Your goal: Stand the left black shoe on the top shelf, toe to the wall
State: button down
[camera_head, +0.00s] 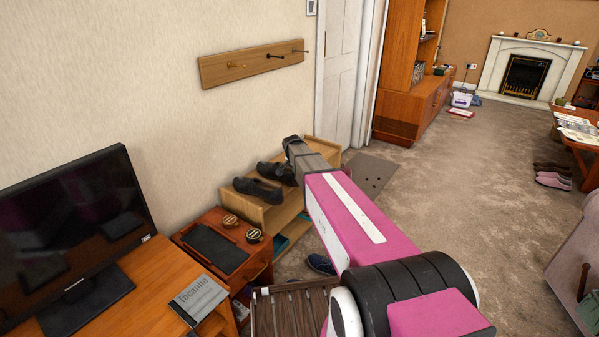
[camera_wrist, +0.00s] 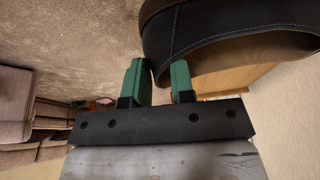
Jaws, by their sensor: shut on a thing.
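My gripper (camera_wrist: 158,72) shows in the wrist view with two green fingers, shut on the rim of a black shoe (camera_wrist: 205,28). The shoe has pale stitching and a tan lining, and its wall runs between the fingers. In the head view two black shoes are at the top of the wooden shelf unit (camera_head: 274,214): a nearer shoe (camera_head: 257,190) on the top board and a farther shoe (camera_head: 272,171) beside my arm. The farther one appears to be the held one. My arm hides the fingertips there. I cannot tell whether the held shoe touches the board.
A small cabinet with a dark tray (camera_head: 214,249) and two round tins stands left of the shelf. A wall rail (camera_head: 254,63) with hooks hangs above. A dark blue shoe (camera_head: 320,264) lies on the floor near a slatted wooden piece (camera_head: 290,308). Carpet to the right is open.

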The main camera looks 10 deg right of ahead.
jog(key=shift+f, duration=0.2)
jog(key=c, duration=0.9)
grip_release()
jog(key=v, duration=1.1)
jog(key=s+f+n+g, duration=0.1)
jog(key=s+f+n, duration=0.2)
jog(key=s, duration=0.7)
jog(key=s+d+f+n+g+y, duration=0.1)
jog(key=s+f+n, duration=0.2)
jog(key=s, duration=0.7)
jog(key=s+d+f+n+y, duration=0.1)
jog(key=s+f+n, duration=0.2)
jog(key=s, duration=0.7)
jog(key=shift+s+d+f+n+g, duration=0.1)
jog(key=shift+s+f+n+g, duration=0.1)
jog(key=shift+f, duration=0.4)
jog(key=shift+s+d+f+n+g, duration=0.1)
jog(key=shift+s+f+g, duration=0.1)
jog(key=shift+f, duration=0.4)
